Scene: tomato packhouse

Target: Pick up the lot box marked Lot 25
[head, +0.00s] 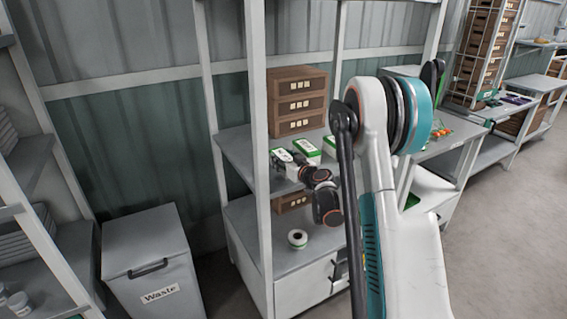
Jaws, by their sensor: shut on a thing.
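My gripper (287,159) is at the left end of the grey shelf (233,143), beside the upright post. It is shut on a small white-and-green lot box (279,153), the leftmost of the small boxes. The gripper covers part of this box, and I cannot tell whether it touches the shelf. Two similar lot boxes stand just right of it, one in the middle (307,148) and one farther right (330,142), partly behind my arm. The lot numbers are too small to read.
Brown stacked crates (298,102) stand behind the boxes. The shelf post (257,120) stands close left of my gripper. A grey waste bin (152,262) is at lower left.

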